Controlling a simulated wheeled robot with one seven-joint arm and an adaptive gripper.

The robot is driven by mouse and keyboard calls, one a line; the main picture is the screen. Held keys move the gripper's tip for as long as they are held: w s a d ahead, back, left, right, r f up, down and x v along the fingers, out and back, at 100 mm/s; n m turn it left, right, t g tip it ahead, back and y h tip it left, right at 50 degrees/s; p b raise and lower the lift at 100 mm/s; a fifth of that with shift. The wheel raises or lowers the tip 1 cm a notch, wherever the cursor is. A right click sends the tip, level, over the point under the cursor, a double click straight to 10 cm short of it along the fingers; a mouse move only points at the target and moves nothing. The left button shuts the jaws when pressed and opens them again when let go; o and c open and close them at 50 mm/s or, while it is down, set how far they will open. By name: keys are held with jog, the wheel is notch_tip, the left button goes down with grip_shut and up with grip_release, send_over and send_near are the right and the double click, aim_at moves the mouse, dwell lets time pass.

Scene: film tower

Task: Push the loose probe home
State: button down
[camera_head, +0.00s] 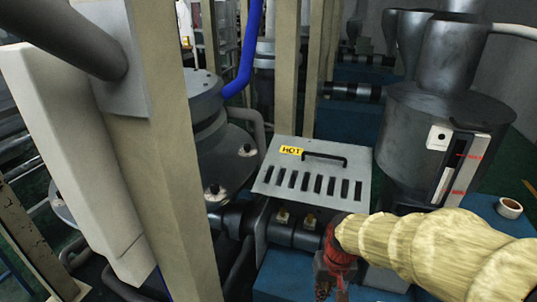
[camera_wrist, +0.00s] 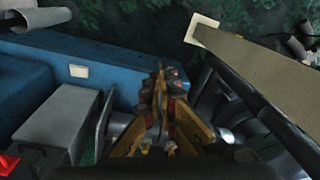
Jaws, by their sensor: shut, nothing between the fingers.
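My gripper (camera_head: 328,288) hangs fingers down at the end of my tan-sleeved arm, in front of the vented cover. In the wrist view its fingers (camera_wrist: 161,80) meet at the tips, with nothing between them. Two small tan-topped fittings, a left one (camera_head: 282,215) and a right one (camera_head: 309,220), stand on a dark horizontal barrel (camera_head: 294,236) below the cover's front edge. They may be probes; I cannot tell whether either is loose. The gripper is to their right and nearer the camera. Part of the barrel is hidden behind the gripper and sleeve.
The slotted metal cover (camera_head: 348,193) carries a yellow HOT label (camera_head: 291,151) and a black handle (camera_head: 325,157). A beige post (camera_head: 165,170) stands at left. A large grey hopper (camera_head: 415,130) stands at right. A tape roll (camera_head: 510,208) lies on the blue base (camera_head: 490,215).

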jog(key=s+d+r+t, duration=0.2)
jog(key=s+r, duration=0.4)
jog(key=r, duration=0.2)
jog(key=s+d+r+t, duration=0.2)
jog(key=s+r, duration=0.5)
jog(key=r, duration=0.1)
jog(key=shift+s+d+r+t+h, duration=0.2)
jog(key=shift+d+t+h, duration=0.1)
jog(key=shift+h, duration=0.1)
dwell(0.3)
